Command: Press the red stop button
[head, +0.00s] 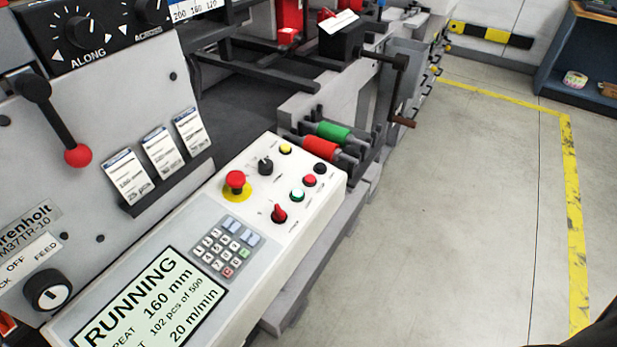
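A sloped control panel (210,215) on the machine carries the buttons. A small red button (309,181) sits near its far right edge, between a green button (297,195) and a black one (320,168). A larger red mushroom button (236,180) stands on a yellow disc further left. I cannot read a label that says which red one is the stop button. The display (145,305) reads RUNNING, 160 mm, 102 pcs of 500, 20 m/min. Neither of my grippers is in view.
A red-balled lever (77,154) juts out at left. Green (333,132) and red (320,147) rollers lie beyond the panel. The floor (470,220) at right is clear.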

